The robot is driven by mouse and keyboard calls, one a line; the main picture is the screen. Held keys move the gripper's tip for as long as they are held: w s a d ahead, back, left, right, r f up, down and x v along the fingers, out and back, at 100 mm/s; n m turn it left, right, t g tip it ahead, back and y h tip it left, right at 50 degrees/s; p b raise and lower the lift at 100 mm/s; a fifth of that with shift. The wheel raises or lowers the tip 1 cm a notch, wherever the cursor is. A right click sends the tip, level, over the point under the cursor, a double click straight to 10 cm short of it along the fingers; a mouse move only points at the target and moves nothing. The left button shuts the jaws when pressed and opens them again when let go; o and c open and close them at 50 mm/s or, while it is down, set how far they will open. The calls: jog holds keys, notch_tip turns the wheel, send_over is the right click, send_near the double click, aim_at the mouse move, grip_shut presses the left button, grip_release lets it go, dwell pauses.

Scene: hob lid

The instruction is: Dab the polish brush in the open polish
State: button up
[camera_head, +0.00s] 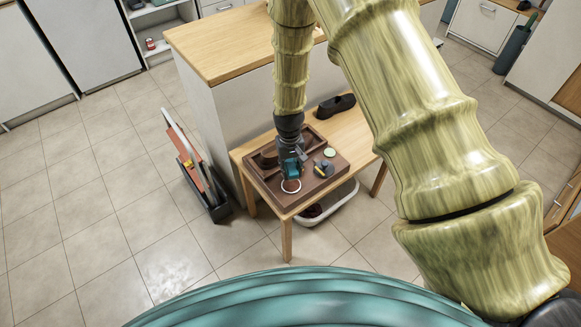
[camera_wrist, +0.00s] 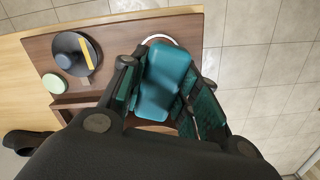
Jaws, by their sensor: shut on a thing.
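My gripper (camera_head: 292,168) points down over the brown wooden box on the table; its teal fingers also show in the wrist view (camera_wrist: 165,85). A white-rimmed round tin with a reddish-brown inside (camera_head: 291,186), apparently the open polish, sits at the box's front left, just below my gripper. In the wrist view its rim (camera_wrist: 159,38) shows partly behind the fingers. I cannot tell whether the held thing touches the polish.
The box (camera_head: 262,189) also holds a dark round tin with a yellow bar (camera_head: 323,170) and a small pale-green tin (camera_head: 329,152) to the right. A dark shoe (camera_head: 337,105) lies on the table (camera_head: 357,136) behind. A tall counter (camera_head: 215,55) stands behind left.

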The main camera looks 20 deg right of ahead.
aim_at(291, 185)
jog(key=shift+f+b, duration=2.05)
jog(key=shift+f, duration=0.9)
jog(key=shift+s+f+p, duration=0.1)
jog(key=shift+f+p, duration=0.55)
dwell(4.4)
